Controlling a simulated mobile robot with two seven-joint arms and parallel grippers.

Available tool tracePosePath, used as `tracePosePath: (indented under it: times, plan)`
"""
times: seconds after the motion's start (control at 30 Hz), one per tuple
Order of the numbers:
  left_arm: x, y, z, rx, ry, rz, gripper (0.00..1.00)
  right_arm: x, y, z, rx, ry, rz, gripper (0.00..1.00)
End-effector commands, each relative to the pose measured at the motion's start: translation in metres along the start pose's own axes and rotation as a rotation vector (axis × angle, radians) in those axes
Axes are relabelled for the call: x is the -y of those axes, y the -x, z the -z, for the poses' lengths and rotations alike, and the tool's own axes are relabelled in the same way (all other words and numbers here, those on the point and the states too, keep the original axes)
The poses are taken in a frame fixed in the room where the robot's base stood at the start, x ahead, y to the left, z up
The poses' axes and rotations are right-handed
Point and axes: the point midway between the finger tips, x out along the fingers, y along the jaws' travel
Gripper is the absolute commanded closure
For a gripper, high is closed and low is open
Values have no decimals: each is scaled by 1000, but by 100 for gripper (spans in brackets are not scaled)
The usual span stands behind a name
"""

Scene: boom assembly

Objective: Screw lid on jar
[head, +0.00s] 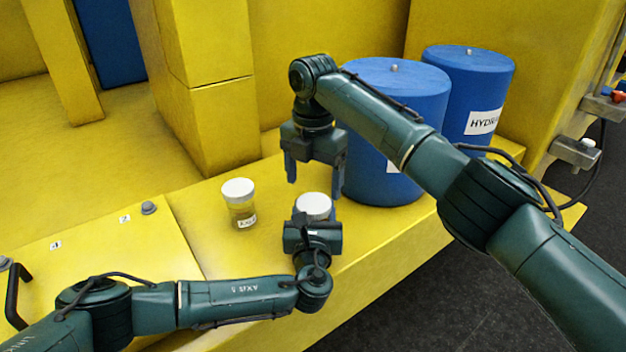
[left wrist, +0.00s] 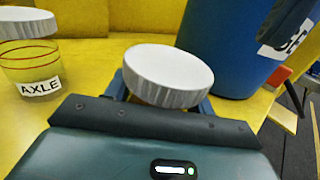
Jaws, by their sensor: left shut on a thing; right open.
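A white ridged lid (head: 314,205) shows just beyond my left gripper (head: 312,224); the lid also shows in the left wrist view (left wrist: 168,76), above the two fingers and looking slightly tilted there. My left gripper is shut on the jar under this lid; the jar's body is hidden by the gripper. Whether the lid is fully seated cannot be told. My right gripper (head: 315,178) points down, open and empty, with its fingers spread just above and behind the lid.
A second white-lidded jar (head: 242,213), labelled AXLE, stands upright to the left on the yellow deck (head: 205,235). Two blue drums (head: 405,95) (head: 480,85) stand behind and right. A yellow block (head: 215,130) rises behind. The deck's front edge drops to dark floor.

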Motion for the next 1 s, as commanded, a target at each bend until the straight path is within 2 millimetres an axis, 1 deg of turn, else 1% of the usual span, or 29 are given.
tracePosePath:
  times: [0.13, 0.2, 0.5, 0.57, 0.67, 0.9, 1.0]
  plan:
    - [0, 0, 0, 0, 0, 0, 100, 0, 24, -1, 4, 0, -3, 21]
    - [0, 0, 0, 0, 0, 0, 100, 1, 33, 0, 2, 0, -1, 21]
    - [0, 0, 0, 0, 0, 0, 100, 2, 32, 0, 0, 0, 1, 21]
    - [0, 0, 0, 0, 0, 0, 100, 2, 29, 0, 0, 0, 1, 21]
    - [0, 0, 0, 0, 0, 0, 100, 2, 19, 0, 0, 0, 1, 21]
    - [0, 0, 0, 0, 0, 0, 100, 2, -19, 0, -2, 0, 1, 21]
    - [0, 0, 0, 0, 0, 0, 100, 2, -32, 0, -1, 0, 1, 21]
